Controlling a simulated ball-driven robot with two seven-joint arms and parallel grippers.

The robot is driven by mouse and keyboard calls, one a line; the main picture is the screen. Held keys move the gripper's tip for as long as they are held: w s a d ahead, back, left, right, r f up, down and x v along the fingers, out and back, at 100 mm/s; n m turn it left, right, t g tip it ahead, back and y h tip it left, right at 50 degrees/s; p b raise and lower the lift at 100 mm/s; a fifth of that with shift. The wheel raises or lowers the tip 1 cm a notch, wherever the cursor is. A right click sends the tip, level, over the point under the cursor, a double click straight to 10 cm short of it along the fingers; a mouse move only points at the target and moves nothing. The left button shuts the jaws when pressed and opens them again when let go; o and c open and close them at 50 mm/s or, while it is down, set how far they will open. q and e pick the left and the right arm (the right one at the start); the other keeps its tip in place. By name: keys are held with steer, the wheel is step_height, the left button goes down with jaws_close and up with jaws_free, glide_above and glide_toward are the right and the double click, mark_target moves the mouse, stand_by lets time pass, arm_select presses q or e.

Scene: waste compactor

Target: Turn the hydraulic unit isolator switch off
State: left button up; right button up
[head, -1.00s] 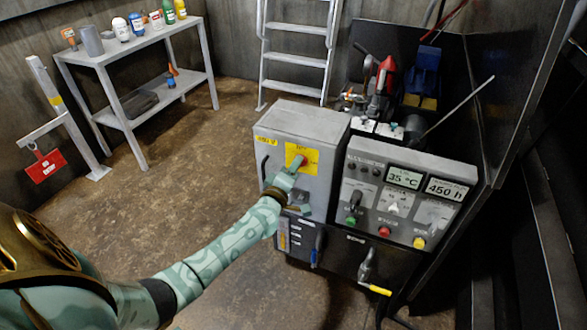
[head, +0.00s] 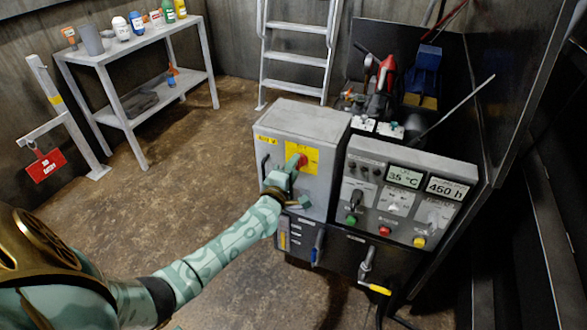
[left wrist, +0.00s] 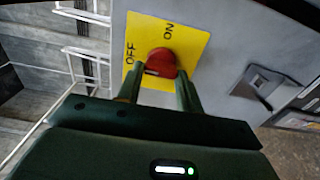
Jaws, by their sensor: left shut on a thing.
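The isolator switch is a red rotary knob (head: 303,160) on a yellow plate (head: 313,155), on the front of a grey cabinet (head: 306,120). In the left wrist view, the knob (left wrist: 161,62) sits on the yellow plate (left wrist: 190,42), which is marked OFF and ON. My left gripper (head: 293,170) is at the knob. In the left wrist view its two fingers (left wrist: 160,88) are on either side of the knob, shut on it. They hide part of the knob, and I cannot tell exactly which mark it points to. My right gripper is not in view.
A control panel (head: 408,205) with displays, buttons and levers stands right of the cabinet. A yellow-ended handle (head: 375,288) sticks out below it. A shelf table (head: 145,40) with bottles and a ladder (head: 296,58) stand behind.

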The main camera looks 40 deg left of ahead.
arm_select(q)
steer(key=shift+f, duration=0.1)
steer(key=o, duration=1)
steer(key=p+v, duration=0.4)
steer(key=v, duration=1.2)
steer(key=shift+s+d, duration=0.15)
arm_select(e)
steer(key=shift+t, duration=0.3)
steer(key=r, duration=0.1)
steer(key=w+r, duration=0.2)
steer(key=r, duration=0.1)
